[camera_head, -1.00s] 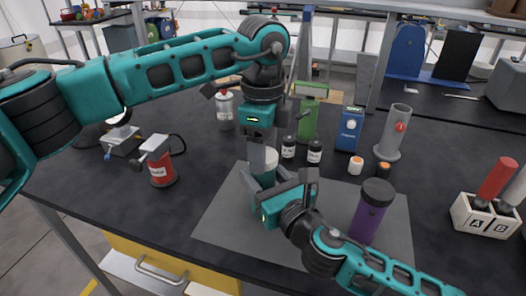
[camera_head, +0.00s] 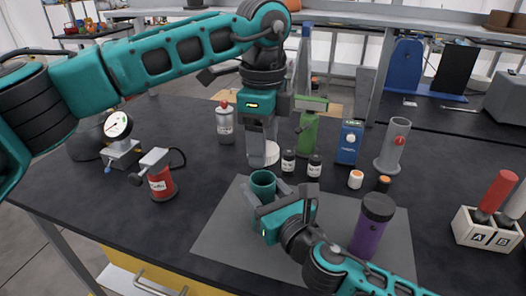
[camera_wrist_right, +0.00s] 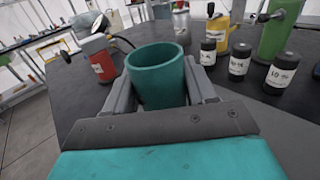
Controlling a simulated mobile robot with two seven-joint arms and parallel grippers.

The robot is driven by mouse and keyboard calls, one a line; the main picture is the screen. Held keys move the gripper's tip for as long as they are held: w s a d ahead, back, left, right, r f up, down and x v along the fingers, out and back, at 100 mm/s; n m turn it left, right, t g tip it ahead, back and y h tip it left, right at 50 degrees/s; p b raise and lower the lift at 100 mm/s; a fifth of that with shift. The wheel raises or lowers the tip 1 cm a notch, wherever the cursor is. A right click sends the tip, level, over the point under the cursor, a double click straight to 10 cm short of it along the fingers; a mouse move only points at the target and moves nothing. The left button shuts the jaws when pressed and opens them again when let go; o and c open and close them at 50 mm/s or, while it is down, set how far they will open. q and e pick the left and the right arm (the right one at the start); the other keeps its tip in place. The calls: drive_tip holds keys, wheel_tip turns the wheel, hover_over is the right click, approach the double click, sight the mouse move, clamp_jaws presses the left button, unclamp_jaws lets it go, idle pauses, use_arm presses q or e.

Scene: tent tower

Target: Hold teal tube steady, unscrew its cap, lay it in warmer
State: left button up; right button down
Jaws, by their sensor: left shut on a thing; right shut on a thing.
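The teal tube (camera_head: 263,183) stands upright on the grey mat, its top open and uncapped. It also shows in the right wrist view (camera_wrist_right: 157,72), with a finger on each side. My right gripper (camera_head: 262,205) is shut on the tube's body. I cannot tell which thing is the warmer.
A purple tube (camera_head: 373,226) with a dark cap stands on the grey mat (camera_head: 225,238), close to my right arm. Small dark bottles (camera_head: 314,166) stand behind the mat. A red canister (camera_head: 161,180) stands at left, a white A/B holder (camera_head: 487,232) at right.

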drive_tip(key=shift+c, duration=1.4)
unclamp_jaws()
